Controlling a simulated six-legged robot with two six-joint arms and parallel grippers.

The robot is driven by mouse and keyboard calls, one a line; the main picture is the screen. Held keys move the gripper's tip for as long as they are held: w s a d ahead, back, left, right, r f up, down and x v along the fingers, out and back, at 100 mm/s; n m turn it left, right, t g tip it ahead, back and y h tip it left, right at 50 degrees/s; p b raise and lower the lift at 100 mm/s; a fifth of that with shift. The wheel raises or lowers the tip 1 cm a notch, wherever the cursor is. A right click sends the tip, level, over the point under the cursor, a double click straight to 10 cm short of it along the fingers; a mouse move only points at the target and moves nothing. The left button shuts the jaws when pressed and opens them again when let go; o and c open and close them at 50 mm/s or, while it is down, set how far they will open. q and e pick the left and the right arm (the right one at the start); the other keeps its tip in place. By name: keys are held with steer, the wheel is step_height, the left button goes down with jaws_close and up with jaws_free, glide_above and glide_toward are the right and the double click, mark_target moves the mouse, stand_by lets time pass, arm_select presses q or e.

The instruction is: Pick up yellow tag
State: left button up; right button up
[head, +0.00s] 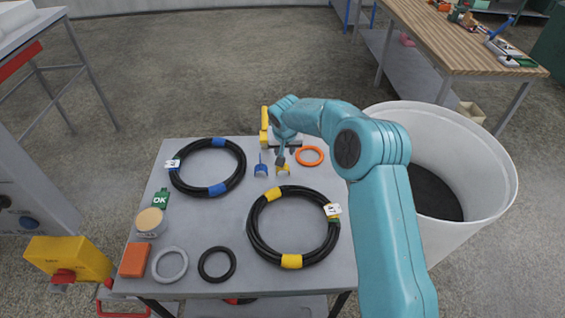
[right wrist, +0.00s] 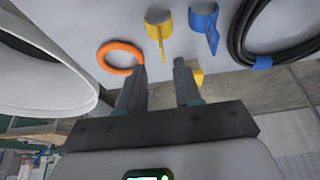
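The yellow tag (head: 283,171) lies on the grey table, just right of a similar blue tag (head: 260,170). In the right wrist view the yellow tag (right wrist: 158,30) is a curved plate with a narrow stem, beyond my fingertips. The blue tag (right wrist: 205,25) is to its right there. My right gripper (head: 282,157) is above the table close to the yellow tag. In the right wrist view its two fingers (right wrist: 160,68) are apart with nothing held between them. My left gripper is in neither view.
An orange ring (head: 309,156) lies right of the yellow tag. Black hose coils with blue (head: 208,167) and yellow bands (head: 293,225) lie nearby. A yellow object (head: 264,128) stands at the table's back edge. A large white bin (head: 480,200) is at the right.

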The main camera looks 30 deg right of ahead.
steer(key=p+x, duration=0.2)
steer(key=x, duration=0.4)
steer(key=shift+w+f, duration=0.1)
steer(key=shift+w, duration=0.1)
steer(key=shift+s+a, duration=0.15)
steer(key=shift+s, duration=0.1)
steer(key=c, duration=0.4)
steer(key=shift+w, duration=0.1)
jaws_close()
